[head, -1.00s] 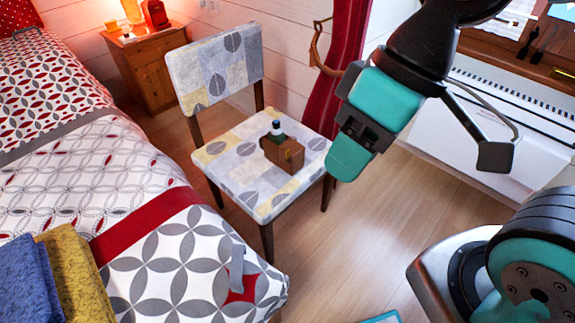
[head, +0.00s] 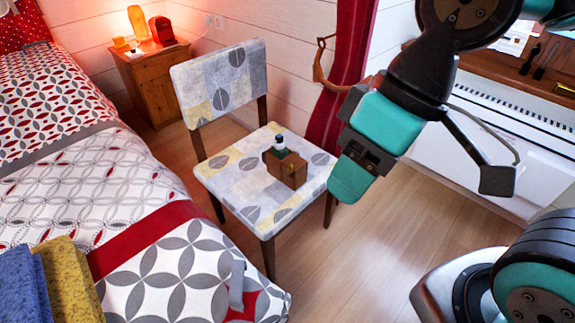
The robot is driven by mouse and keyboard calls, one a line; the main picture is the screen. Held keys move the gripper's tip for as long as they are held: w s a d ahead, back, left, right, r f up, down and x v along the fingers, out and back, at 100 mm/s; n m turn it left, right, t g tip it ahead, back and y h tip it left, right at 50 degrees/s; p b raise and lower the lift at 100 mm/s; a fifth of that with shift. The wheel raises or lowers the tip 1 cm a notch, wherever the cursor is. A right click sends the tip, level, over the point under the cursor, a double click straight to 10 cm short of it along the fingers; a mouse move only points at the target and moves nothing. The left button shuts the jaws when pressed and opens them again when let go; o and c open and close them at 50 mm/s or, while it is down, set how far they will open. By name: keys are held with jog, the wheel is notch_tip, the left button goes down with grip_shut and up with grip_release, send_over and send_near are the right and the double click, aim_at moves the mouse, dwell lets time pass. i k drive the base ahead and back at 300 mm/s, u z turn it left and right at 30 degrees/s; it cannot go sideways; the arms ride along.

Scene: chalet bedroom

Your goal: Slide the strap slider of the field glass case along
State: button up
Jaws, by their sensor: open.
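A small brown case (head: 289,168), which looks like the field glass case, stands on the seat of the patterned chair (head: 233,181). A dark and white bottle-like item (head: 280,146) shows at its back left, touching or just behind it. A small yellowish spot is on the case's front; I cannot make out a strap or its slider at this size. My gripper (head: 350,180) hangs to the right of the case, above the chair's right edge, apart from the case. It is open, with nothing seen in it, though its far side is hidden.
The bed (head: 150,270) fills the left, with folded blue (head: 18,280) and yellow (head: 68,275) cloths. A bedside cabinet (head: 155,85) with an orange lamp (head: 138,22) stands behind. A red curtain (head: 345,70) and white radiator (head: 470,150) are at right. Floor (head: 370,260) before the chair is clear.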

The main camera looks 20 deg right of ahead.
aim_at(280, 155)
jog(key=z, duration=1.8)
jog(key=i, duration=1.4)
jog(key=u, duration=3.35)
